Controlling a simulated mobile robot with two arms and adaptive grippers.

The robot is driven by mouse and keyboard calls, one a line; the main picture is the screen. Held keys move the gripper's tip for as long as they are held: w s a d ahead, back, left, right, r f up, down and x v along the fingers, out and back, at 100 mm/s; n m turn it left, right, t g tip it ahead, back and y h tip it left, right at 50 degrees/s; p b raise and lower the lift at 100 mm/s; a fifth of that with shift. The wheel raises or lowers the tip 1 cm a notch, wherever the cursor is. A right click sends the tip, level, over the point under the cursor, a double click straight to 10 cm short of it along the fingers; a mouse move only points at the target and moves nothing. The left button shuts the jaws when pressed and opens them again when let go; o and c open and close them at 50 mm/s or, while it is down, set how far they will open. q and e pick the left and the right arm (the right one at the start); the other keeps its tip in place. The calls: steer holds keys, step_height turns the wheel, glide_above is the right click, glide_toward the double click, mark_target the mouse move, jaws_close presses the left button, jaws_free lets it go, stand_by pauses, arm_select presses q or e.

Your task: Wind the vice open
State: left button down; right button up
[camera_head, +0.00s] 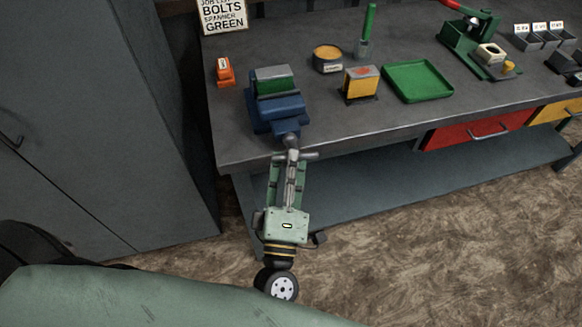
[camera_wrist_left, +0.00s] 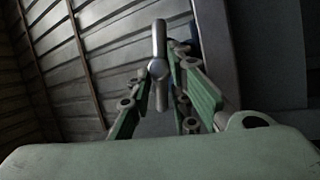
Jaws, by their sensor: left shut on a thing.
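The blue vice (camera_head: 277,112) stands at the left front of the grey workbench. A green block (camera_head: 275,84) shows at the top of its jaws; I cannot tell whether it is gripped. The vice's metal handle (camera_head: 308,156) sticks out over the bench's front edge. My left gripper (camera_head: 291,158) reaches up to the handle from below and is shut on it. In the left wrist view the handle (camera_wrist_left: 159,50) stands upright between the green fingers, with its round hub at their tips. My right gripper is not in view.
On the bench are an orange item (camera_head: 225,72), a round tin (camera_head: 327,58), a yellow box (camera_head: 361,84), a green tray (camera_head: 418,81) and a green press (camera_head: 470,42). A sign (camera_head: 222,15) stands behind. A grey cabinet (camera_head: 95,120) is at the left. The floor in front is clear.

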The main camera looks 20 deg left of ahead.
arm_select(q)
steer(key=shift+f, duration=0.4)
steer(key=c, duration=1.9)
jaws_free()
steer(key=shift+a, duration=0.1)
steer(key=shift+o, duration=0.5)
steer(key=shift+r, duration=0.15)
steer(key=v, duration=1.2)
